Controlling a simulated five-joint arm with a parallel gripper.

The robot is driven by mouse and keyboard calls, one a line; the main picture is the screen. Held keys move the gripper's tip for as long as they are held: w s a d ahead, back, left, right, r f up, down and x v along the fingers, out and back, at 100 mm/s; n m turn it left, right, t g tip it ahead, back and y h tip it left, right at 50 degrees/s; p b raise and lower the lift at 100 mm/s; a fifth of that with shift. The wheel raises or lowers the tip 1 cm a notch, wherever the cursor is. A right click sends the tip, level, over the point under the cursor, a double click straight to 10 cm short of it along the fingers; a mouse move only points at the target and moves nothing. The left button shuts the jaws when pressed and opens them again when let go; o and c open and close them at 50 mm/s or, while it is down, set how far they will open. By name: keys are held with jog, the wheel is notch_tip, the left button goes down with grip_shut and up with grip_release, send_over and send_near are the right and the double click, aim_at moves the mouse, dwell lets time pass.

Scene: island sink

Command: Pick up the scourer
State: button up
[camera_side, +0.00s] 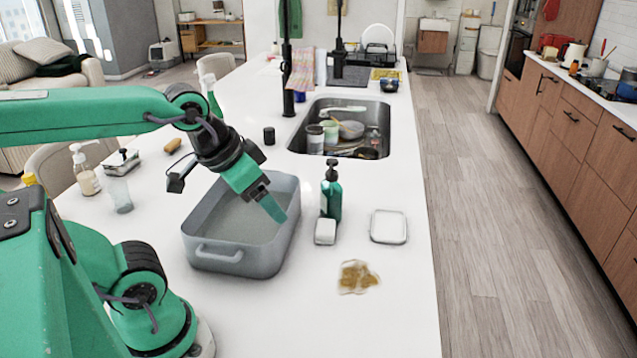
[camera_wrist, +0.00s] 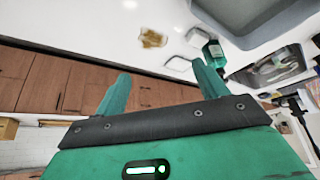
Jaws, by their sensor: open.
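My gripper (camera_side: 274,207) hangs over the right part of the grey tub, pointing down and to the right. In the wrist view my gripper (camera_wrist: 161,70) has its two green fingers wide apart, with nothing between them. A small whitish block (camera_side: 325,231), possibly the scourer, lies on the counter just right of the tub, in front of the green pump bottle (camera_side: 332,195). It also appears in the wrist view as a pale block (camera_wrist: 197,37). My gripper is apart from it, to its left and higher. I cannot tell its material.
The grey tub (camera_side: 205,249) stands close to the block. A shallow white dish (camera_side: 388,226) is to the block's right, and a brown stain (camera_side: 357,277) is nearer. The sink (camera_side: 302,143) with dishes is behind. The counter's right edge drops to the floor.

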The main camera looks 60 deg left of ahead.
jog(key=shift+w, duration=0.1)
jog(key=n+g, duration=0.3)
jog(key=n, duration=0.7)
send_over(325, 227)
jog(key=s, duration=0.2)
jog(key=shift+y, duration=0.3)
jog(key=s+x, duration=0.1)
jog(key=x, duration=0.4)
jog(key=s+d+x, duration=0.1)
jog(key=x, duration=0.4)
jog(key=s+f+x, duration=0.1)
jog(key=x, duration=0.4)
jog(key=shift+s+d, duration=0.2)
jog(key=shift+w+a+f+n, duration=0.1)
jog(key=shift+a+f+n, duration=0.05)
jog(key=shift+f+n, duration=0.15)
jog(key=shift+x, duration=1.3)
jog(key=shift+f, duration=0.1)
jog(key=shift+x, duration=2.45)
